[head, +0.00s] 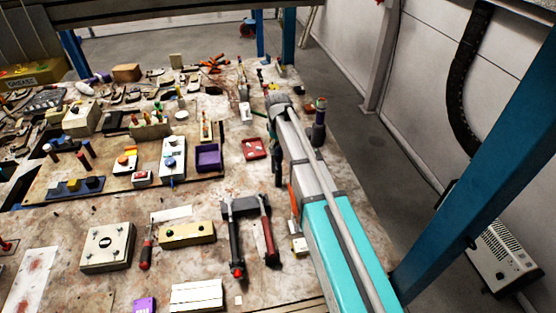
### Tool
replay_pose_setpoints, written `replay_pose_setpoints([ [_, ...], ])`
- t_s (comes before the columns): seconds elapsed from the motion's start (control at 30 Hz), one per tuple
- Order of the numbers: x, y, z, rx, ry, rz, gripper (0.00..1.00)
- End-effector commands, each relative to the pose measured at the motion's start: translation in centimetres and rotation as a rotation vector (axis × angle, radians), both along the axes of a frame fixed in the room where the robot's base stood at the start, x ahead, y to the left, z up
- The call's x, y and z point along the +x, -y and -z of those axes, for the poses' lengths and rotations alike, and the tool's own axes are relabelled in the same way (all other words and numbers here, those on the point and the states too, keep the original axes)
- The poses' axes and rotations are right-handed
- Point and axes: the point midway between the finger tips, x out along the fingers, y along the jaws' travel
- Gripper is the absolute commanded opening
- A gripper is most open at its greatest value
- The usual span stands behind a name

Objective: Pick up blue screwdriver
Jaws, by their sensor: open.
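My arm reaches from the lower right up over the right side of the workbench (205,284). My dark gripper (277,172) hangs below the arm's far end, beside the red tray, and is partly hidden by the arm. It looks open and I see nothing held in it. I cannot clearly make out a blue screwdriver in this view. A screwdriver with a red and dark handle (147,248) lies at the front left of the bench. Several small tools at the far right end of the bench are too small to tell apart, and my arm hides part of the bench.
A red tray (254,148) and a purple bin (208,157) lie left of my gripper. Boxes and switch panels crowd the left. A blue post (480,150) stands at the right.

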Motion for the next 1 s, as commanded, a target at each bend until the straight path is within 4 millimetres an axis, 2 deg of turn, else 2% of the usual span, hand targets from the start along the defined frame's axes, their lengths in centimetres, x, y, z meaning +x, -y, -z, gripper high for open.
replay_pose_setpoints([
  [0.1,0.0,0.0,1.3,0.000,0.000,0.000,0.89],
  [0.5,0.0,0.0,4.0,0.000,0.000,-0.001,0.89],
  [1.0,0.0,-0.1,4.3,0.000,0.000,-0.002,0.89],
])
